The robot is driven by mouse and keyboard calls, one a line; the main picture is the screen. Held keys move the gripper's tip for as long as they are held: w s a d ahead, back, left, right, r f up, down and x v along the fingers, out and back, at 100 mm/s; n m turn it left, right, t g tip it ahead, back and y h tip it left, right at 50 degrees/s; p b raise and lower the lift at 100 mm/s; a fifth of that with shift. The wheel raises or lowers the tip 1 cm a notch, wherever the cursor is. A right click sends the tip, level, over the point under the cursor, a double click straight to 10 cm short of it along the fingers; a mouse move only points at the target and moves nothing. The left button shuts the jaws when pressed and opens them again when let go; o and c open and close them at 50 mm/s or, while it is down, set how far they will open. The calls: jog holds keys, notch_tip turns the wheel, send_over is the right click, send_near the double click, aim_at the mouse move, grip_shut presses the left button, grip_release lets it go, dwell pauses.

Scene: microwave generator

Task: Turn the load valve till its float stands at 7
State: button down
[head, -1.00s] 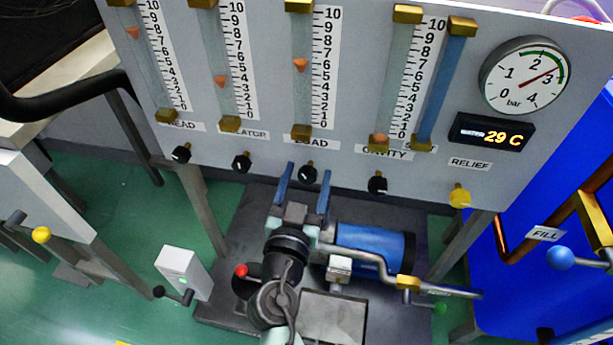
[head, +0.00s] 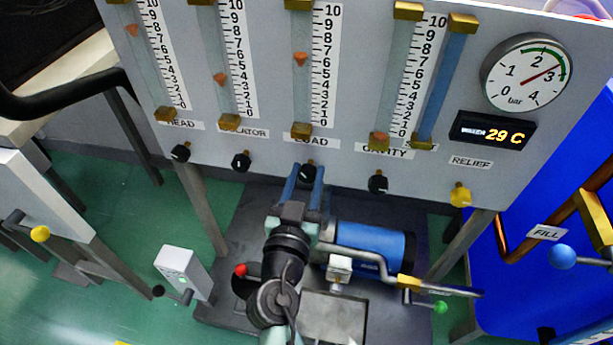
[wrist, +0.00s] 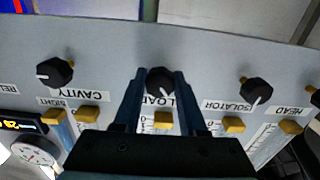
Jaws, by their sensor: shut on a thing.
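The load valve (head: 307,172) is a black knob under the LOAD label, low on the grey panel. My gripper (head: 304,180) has its two blue fingers on either side of it and is shut on the knob. In the wrist view the load valve (wrist: 159,79) sits between the fingertips, with a white pointer mark on it. The load float (head: 300,58) is an orange cone in the LOAD tube, standing at about 6 on its scale. The fingers hide part of the knob.
Similar black knobs, the isolator valve (head: 241,161) and the cavity valve (head: 378,184), stand on either side with clear panel between. A yellow relief knob (head: 460,196) is farther right. A blue cylinder (head: 375,250) lies below the panel, beside my arm.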

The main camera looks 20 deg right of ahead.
dwell(0.3)
jog(key=shift+c, duration=2.3)
grip_release()
jog(key=v, duration=1.3)
jog(key=shift+b, duration=0.3)
